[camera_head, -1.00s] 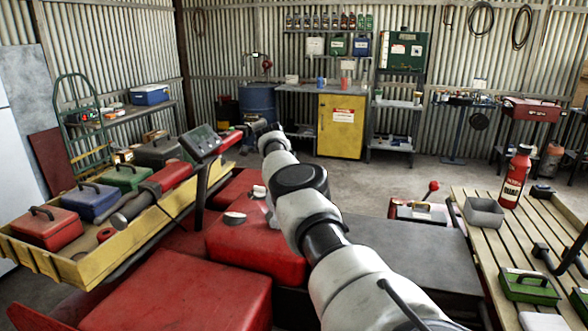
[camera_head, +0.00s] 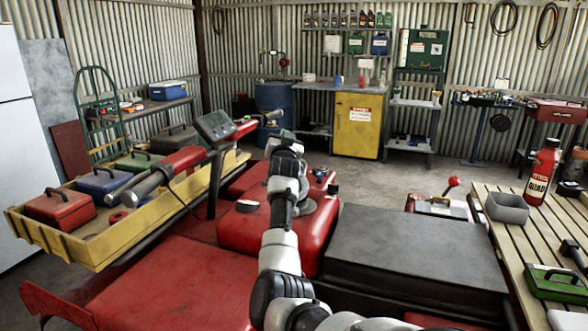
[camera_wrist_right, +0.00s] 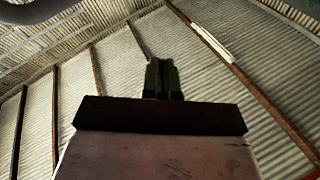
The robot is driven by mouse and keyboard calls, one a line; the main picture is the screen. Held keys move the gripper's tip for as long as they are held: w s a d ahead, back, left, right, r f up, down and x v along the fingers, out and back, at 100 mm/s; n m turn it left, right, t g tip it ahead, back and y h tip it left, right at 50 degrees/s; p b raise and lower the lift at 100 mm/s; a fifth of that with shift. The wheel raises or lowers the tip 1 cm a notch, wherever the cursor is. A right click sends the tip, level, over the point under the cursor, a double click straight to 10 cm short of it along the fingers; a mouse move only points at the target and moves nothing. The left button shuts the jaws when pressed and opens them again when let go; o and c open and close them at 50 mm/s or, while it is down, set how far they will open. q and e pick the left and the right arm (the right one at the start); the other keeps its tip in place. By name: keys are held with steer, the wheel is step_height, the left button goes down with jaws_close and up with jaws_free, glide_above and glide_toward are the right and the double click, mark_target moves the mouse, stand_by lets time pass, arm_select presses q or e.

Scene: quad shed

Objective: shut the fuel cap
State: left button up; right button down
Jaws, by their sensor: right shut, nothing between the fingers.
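A red quad body (camera_head: 240,231) with a raised tank-like part fills the middle of the head view. A small grey-white disc with a dark edge (camera_head: 247,206) sits on its top, left of my right arm; it may be the fuel cap, and I cannot tell whether it is open. A small dark piece (camera_head: 332,189) shows on the red body right of my arm. My right arm reaches forward over the quad and hides part of it. My right gripper (camera_wrist_right: 164,78) is shut and empty in the wrist view, against the corrugated wall and roof. My left gripper is out of view.
A yellow tray (camera_head: 92,249) with several toolboxes lies at left. A display on a post (camera_head: 214,127) stands beside my arm.

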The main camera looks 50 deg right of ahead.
steer(key=s+a+f+g+h+b, duration=0.1)
steer(key=s+a+f+g, duration=0.25)
steer(key=a, duration=0.25)
steer(key=s+a+f+g+h+b, duration=0.1)
steer(key=s+a+f+g, duration=0.1)
steer(key=s+a+g, duration=0.3)
steer(key=shift+m+t, duration=0.4)
steer(key=shift+t, duration=0.15)
steer(key=x, duration=0.3)
steer(key=w+p+x, duration=0.1)
steer(key=x, duration=0.2)
steer(key=p+x, duration=0.1)
steer(key=x, duration=0.2)
steer(key=shift+w+r, duration=0.15)
steer(key=shift+w, duration=0.35)
steer(key=shift+w+d+f, duration=0.15)
steer(key=shift+d+f, duration=0.4)
steer(key=shift+w+d+f, duration=0.2)
steer(key=shift+d+f, duration=0.3)
steer(key=shift+d, duration=0.1)
steer(key=shift+w+d+f, duration=0.1)
steer(key=shift+d+f, duration=0.25)
steer(key=shift+d, duration=0.05)
